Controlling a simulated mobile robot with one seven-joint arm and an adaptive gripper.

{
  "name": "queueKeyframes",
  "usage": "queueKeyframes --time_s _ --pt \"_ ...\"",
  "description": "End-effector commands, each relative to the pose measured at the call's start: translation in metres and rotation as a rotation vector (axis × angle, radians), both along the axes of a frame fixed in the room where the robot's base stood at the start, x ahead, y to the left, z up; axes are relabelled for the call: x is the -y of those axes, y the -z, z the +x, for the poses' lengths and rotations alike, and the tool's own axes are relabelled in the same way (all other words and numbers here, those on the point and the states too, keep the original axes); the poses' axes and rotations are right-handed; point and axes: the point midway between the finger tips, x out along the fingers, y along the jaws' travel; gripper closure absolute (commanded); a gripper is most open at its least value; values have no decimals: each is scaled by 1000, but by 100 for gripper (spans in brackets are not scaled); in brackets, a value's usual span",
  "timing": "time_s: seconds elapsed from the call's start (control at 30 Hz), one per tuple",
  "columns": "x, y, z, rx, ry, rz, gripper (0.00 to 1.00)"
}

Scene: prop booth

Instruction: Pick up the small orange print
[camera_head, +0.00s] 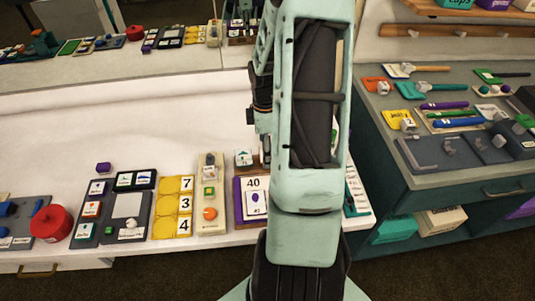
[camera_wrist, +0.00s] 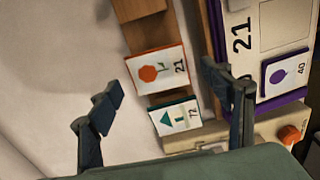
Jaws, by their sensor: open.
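The orange print shows between and slightly beyond the fingertips, with nothing held. I cannot tell the height gap. In the head view my arm hides the gripper and the orange print.
A purple-framed board (camera_wrist: 213,30) with a purple print (camera_wrist: 285,72) stands close to the right finger. In the head view, yellow number tiles (camera_head: 172,205) and a red pot (camera_head: 50,223) stand left.

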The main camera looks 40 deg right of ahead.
Motion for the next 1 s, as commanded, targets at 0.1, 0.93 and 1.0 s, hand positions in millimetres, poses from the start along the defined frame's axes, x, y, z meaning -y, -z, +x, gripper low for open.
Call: queueKeyframes --time_s 0.1,0.93,1.0 --pt "0 2 0 0 0 0 28" --pt "0 4 0 0 0 0 60" --pt "0 4 0 0 0 0 60"
